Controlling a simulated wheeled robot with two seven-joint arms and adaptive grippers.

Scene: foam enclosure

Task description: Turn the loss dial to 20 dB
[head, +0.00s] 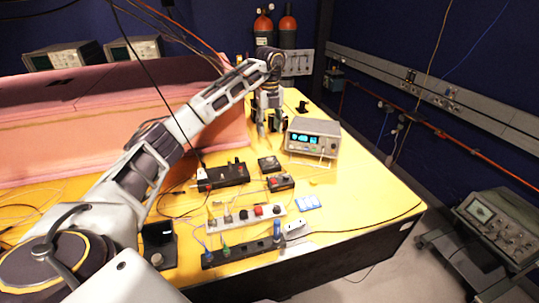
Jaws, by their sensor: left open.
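I cannot tell for sure which part is the loss dial; its markings are too small to read. Candidates are a small black box with a red part (280,183), another small black box (269,164) behind it, and a pale panel with several knobs (246,217). My left arm reaches across the yellow table (360,195) from the left. My left gripper (270,128) points down near the table's back part, left of a grey instrument with a blue display (312,138). It is open and I see nothing between its fingers. My right gripper is out of view.
A long black box (221,176) with wires lies mid-table. A black strip with coloured plugs (240,250) lies at the front. Pink foam walls (90,130) stand at the left. The table's right side is mostly clear. An oscilloscope (495,225) stands on a cart at the right.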

